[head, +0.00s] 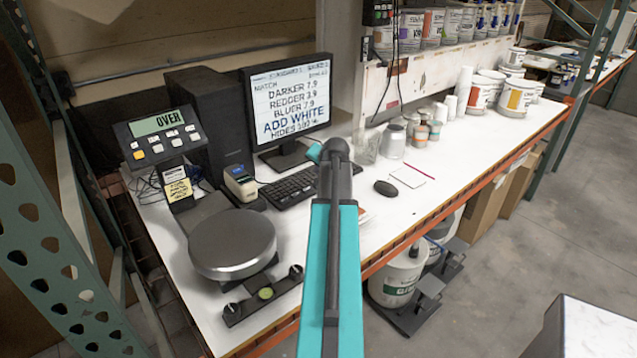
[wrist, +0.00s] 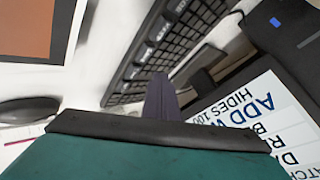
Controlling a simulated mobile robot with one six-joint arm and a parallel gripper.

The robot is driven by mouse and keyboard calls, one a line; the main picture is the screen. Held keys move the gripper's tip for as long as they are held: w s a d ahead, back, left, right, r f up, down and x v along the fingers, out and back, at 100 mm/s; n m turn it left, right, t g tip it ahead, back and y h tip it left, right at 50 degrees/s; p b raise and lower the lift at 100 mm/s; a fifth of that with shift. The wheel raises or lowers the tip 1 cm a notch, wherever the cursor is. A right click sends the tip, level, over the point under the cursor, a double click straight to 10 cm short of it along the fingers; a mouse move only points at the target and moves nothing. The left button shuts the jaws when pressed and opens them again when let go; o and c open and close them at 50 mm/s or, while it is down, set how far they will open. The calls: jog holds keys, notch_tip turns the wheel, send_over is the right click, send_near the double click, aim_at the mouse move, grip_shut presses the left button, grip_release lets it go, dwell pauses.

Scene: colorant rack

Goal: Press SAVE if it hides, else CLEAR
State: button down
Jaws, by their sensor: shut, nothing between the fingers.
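The monitor (head: 290,97) reads "DARKER 7.9, REDDER 3.9, BLUER 7.9, ADD WHITE" and a bottom line that looks like "HIDES 100 %". Part of that text shows upside down in the wrist view on the monitor (wrist: 255,115). The black keyboard (head: 290,188) lies in front of the monitor, its right part hidden by my arm. In the wrist view the keyboard (wrist: 170,45) lies ahead of my gripper (wrist: 160,92), which is shut and empty. I cannot tell whether it touches a key. No SAVE or CLEAR label is readable.
A scale (head: 232,243) and its display reading "OVER" (head: 160,135) stand left. A label printer (head: 240,183) stands beside the keyboard. The mouse (head: 385,188) and a paper with a red pencil (head: 410,177) lie right.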

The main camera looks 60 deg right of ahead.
notch_tip(320, 180, up, 3)
jog(key=shift+f+p, duration=0.1)
jog(key=shift+p, duration=0.5)
jog(key=shift+s, duration=0.1)
dwell(0.5)
